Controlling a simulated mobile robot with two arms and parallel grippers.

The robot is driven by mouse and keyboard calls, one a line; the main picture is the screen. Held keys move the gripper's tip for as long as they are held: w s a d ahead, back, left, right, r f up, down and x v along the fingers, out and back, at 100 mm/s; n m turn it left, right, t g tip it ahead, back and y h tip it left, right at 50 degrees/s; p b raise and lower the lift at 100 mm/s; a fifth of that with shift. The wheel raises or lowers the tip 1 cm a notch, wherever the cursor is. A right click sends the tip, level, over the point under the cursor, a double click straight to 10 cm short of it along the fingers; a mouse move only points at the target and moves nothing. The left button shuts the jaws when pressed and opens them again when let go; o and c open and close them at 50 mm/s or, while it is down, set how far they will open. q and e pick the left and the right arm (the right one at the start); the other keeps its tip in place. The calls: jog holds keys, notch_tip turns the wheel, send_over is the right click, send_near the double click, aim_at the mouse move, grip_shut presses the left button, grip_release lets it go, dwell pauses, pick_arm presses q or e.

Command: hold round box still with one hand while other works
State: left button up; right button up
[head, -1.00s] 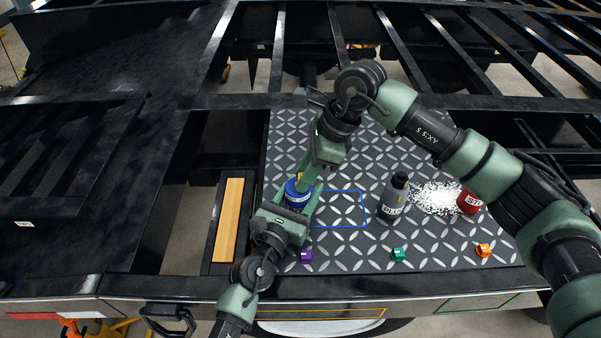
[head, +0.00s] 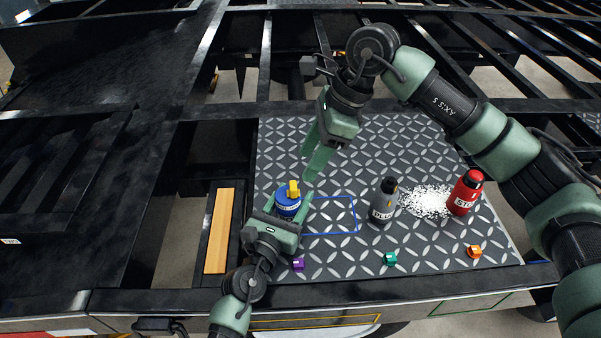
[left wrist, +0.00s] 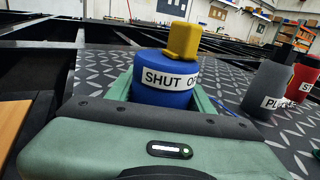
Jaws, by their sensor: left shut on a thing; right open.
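The round box (head: 287,206) is a blue cylinder with a yellow block-like handle (head: 293,188) on top. It stands on the patterned metal plate.
A grey bottle (head: 383,203) and a red bottle (head: 465,193) stand to the right, with white grains (head: 426,201) between them. Purple (head: 298,264), teal (head: 390,258) and orange (head: 474,251) pieces lie near the front edge. A blue outlined square (head: 332,216) right of the box is empty.

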jog(key=shift+v, duration=2.2)
pick_arm(q)
jog(key=o, duration=1.6)
